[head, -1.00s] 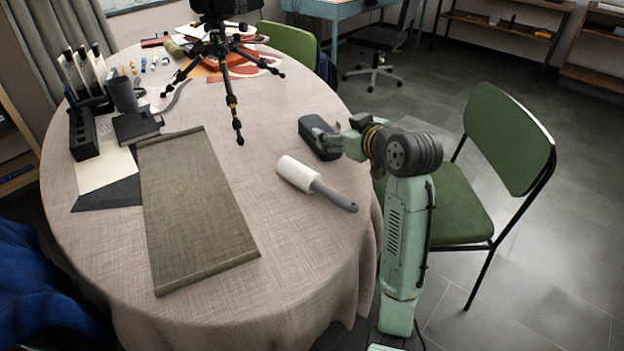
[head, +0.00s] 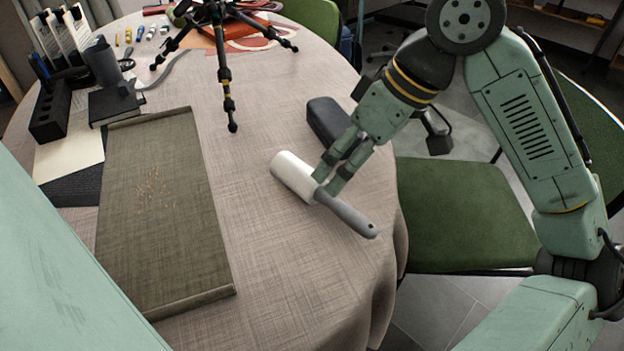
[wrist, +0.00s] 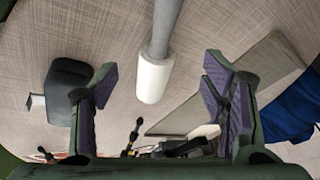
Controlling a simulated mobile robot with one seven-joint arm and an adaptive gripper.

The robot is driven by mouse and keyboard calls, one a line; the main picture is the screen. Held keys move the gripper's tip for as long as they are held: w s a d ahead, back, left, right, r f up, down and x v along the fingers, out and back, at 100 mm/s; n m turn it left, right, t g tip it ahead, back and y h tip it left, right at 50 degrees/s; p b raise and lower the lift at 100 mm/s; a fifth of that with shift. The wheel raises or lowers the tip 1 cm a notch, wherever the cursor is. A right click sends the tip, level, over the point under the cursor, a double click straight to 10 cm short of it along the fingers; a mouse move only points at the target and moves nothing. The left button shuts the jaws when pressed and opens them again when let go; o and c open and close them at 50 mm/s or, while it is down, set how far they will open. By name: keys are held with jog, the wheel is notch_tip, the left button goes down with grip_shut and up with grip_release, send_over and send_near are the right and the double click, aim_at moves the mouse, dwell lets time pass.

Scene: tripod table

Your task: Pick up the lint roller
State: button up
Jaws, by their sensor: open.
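The lint roller (head: 297,178) lies on the round table, with its white roll toward the upper left and its grey handle (head: 345,214) toward the lower right. My gripper (head: 326,186) is over the roller, near where the roll meets the handle. In the wrist view the lint roller (wrist: 154,72) shows between the two spread fingers (wrist: 158,85), with a gap on each side. The gripper is open and holds nothing. In the head view the fingers hide a small part of the roller near its neck.
A dark case (head: 328,122) lies just behind my gripper; it also shows in the wrist view (wrist: 62,82). A tripod (head: 226,75) stands at the back. A green-brown mat (head: 165,215) lies to the left. A green chair (head: 455,215) stands at the right. Tablecloth around the roller's front is clear.

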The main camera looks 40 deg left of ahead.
aim_at(324, 187)
jog(key=x, duration=0.7)
jog(key=shift+w+a+f, duration=0.3)
jog(key=shift+a, duration=0.15)
jog(key=c, duration=1.3)
jog(key=shift+r, duration=0.1)
jog(key=shift+r, duration=0.5)
notch_tip(324, 187, up, 2)
jog(key=shift+r, duration=0.15)
jog(key=s+d, duration=0.2)
jog(key=s, duration=0.2)
jog(key=s+d+r, duration=0.1)
jog(key=s+d, duration=0.2)
jog(key=s, duration=0.2)
jog(key=s+d, duration=0.2)
jog(key=s, duration=0.3)
jog(key=shift+s+d+r, duration=0.1)
jog(key=shift+d+r, duration=0.1)
jog(key=shift+r, duration=0.05)
